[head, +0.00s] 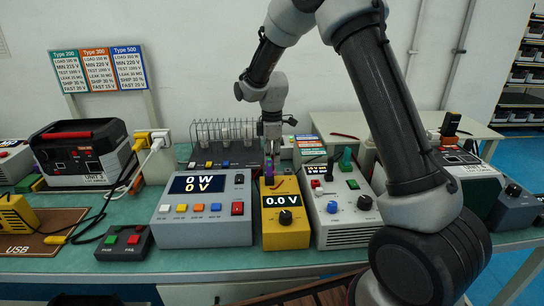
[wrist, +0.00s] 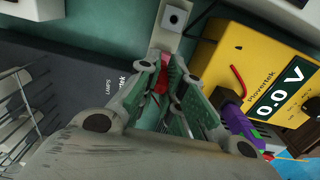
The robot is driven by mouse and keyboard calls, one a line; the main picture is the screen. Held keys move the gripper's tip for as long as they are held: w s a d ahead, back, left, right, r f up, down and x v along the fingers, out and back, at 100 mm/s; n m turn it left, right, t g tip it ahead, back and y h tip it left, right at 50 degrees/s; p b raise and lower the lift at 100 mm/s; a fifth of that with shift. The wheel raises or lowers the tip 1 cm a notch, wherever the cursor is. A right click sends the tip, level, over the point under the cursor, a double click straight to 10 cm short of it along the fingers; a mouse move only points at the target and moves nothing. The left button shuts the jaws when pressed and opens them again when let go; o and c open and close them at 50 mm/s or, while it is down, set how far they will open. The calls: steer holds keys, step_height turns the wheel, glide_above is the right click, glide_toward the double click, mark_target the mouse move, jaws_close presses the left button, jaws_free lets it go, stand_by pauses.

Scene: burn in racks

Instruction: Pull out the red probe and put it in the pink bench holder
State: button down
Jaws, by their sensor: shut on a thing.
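My gripper (head: 270,143) points down behind the yellow meter (head: 282,222). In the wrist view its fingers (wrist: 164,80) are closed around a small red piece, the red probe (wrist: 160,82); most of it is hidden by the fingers. A pinkish surface shows beside the fingertips; I cannot tell whether it is the pink bench holder or part of the probe. A purple holder with green parts (wrist: 238,122) sits beside the yellow meter, which also shows in the wrist view (wrist: 262,75). A short red lead (wrist: 238,80) lies against the meter.
The grey power meter (head: 207,212) and the white supply unit (head: 343,210) flank the yellow meter closely. A lamp rack (head: 222,140) stands behind, its dark LAMPS base near my fingers in the wrist view (wrist: 80,75). A pale post with a dark square hole (wrist: 173,18) lies beyond the fingertips.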

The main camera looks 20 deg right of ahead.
steer(key=shift+f, duration=0.3)
steer(key=c, duration=1.5)
jaws_free()
steer(key=shift+o, duration=0.2)
